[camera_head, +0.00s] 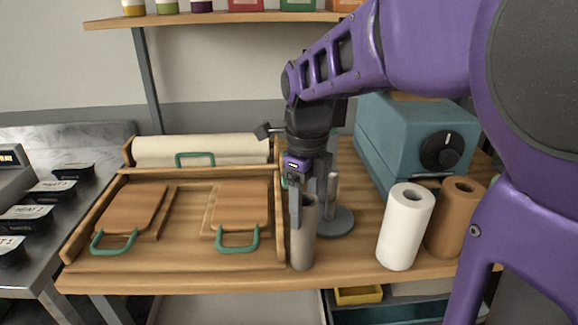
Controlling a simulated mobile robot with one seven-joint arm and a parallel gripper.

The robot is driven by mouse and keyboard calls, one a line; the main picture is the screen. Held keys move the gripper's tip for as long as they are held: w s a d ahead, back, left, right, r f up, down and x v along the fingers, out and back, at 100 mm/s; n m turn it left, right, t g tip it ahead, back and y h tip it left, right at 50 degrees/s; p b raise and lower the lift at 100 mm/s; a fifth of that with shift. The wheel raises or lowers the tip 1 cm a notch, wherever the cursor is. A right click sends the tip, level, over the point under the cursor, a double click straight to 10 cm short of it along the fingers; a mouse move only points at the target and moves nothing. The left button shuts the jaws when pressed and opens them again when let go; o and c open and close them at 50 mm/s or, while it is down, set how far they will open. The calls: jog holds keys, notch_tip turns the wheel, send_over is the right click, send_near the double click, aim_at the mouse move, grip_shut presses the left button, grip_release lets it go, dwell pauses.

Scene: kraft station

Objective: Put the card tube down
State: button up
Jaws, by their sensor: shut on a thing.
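My gripper (307,208) points straight down over the front of the wooden table and is shut on a grey-brown card tube (304,245). The tube is upright, with its hollow top between the fingers. Its lower end is close to the table top near the front edge; I cannot tell whether it touches. One finger covers part of the tube's upper left side.
A wooden tray with green-handled boards (130,212) lies just left. A round grey base with a post (335,222) stands close behind right. A white roll (406,228), a brown roll (456,215) and a blue machine (400,140) are right. Bare table shows between tube and white roll.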

jog(key=shift+f, duration=0.2)
jog(key=o, duration=1)
jog(key=shift+r, duration=0.15)
notch_tip(320, 180, up, 12)
jog(key=shift+r+p, duration=0.1)
jog(key=shift+p, duration=1.15)
